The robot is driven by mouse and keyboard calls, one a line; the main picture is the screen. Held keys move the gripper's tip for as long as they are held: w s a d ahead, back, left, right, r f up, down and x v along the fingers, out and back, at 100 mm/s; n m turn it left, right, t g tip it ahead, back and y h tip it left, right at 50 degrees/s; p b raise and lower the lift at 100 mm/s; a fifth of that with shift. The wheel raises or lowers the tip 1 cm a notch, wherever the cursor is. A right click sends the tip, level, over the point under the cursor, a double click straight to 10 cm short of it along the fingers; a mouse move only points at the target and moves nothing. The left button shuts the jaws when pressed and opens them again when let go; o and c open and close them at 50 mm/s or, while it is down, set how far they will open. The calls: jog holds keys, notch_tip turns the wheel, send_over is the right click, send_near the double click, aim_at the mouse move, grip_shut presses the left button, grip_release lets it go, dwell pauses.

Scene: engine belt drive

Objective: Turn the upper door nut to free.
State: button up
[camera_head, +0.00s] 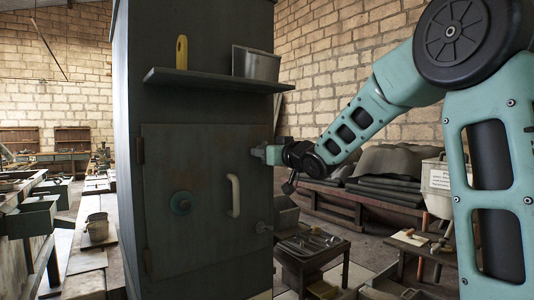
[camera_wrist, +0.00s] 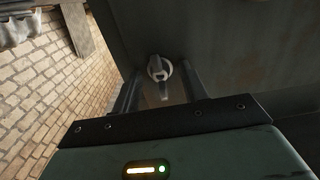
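My gripper (camera_head: 262,153) is at the upper right edge of this door, coming in from the right. In the wrist view the upper door nut (camera_wrist: 160,69) is a light grey metal piece with a tab pointing down towards me. My two fingers stand apart to its left and right, with gaps showing; I see no clear contact. In the head view my gripper hides this nut. The lower door nut (camera_head: 263,227) shows near the door's lower right edge.
A shelf (camera_head: 215,80) juts from the cabinet above the door, holding a metal bin (camera_head: 257,63) and a yellow-handled tool (camera_head: 181,52). A low table (camera_head: 312,247) with tools stands right of the cabinet. A bucket (camera_head: 97,227) stands at left.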

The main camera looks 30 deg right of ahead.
jog(key=s+p, duration=0.1)
jog(key=s, duration=1.6)
jog(key=shift+s+d, duration=0.2)
jog(key=shift+d, duration=0.05)
